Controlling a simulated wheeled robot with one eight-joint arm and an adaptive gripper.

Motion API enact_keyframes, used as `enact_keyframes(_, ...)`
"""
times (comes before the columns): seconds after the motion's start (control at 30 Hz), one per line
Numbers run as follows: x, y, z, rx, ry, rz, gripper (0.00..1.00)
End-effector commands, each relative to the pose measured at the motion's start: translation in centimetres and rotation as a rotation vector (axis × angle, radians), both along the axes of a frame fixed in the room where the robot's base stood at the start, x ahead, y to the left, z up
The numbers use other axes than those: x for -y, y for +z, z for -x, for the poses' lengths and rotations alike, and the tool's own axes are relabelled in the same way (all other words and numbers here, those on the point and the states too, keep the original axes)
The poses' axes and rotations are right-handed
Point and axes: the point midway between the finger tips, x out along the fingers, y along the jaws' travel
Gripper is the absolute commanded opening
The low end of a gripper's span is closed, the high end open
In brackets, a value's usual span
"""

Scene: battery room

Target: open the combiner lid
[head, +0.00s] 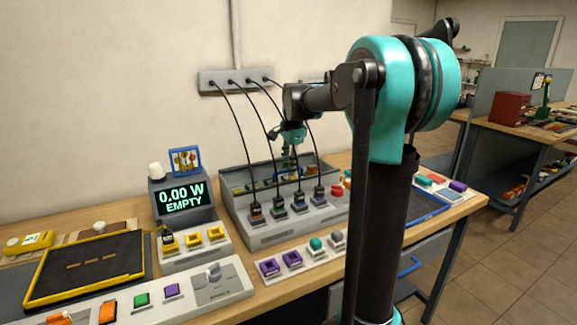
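The grey box (262,238) that appears to be the combiner stands on the bench against the wall. Several black cables run down from a wall strip to plugs (278,207) along its front ledge. Behind the plugs its upper part shows a recessed inside with small blue and yellow parts; I cannot make out a separate lid or tell its position for certain. My gripper (288,163) points down over this recess, among the cables. Its fingertips are small and partly hidden, so I cannot tell whether they touch anything or how wide they are.
A display (183,195) reading "0.00 W EMPTY" stands left of the box. The hanging cables crowd my gripper.

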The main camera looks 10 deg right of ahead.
Motion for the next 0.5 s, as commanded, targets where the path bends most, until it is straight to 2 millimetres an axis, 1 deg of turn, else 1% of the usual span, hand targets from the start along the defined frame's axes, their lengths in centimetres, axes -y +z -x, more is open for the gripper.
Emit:
enact_keyframes(0.27, -0.02, -0.14, -0.03, 0.000, 0.000, 0.000, 0.32)
enact_keyframes(0.37, -0.01, -0.13, -0.03, 0.000, 0.000, 0.000, 0.21)
enact_keyframes(0.5, -0.01, -0.13, -0.03, 0.000, 0.000, 0.000, 0.04)
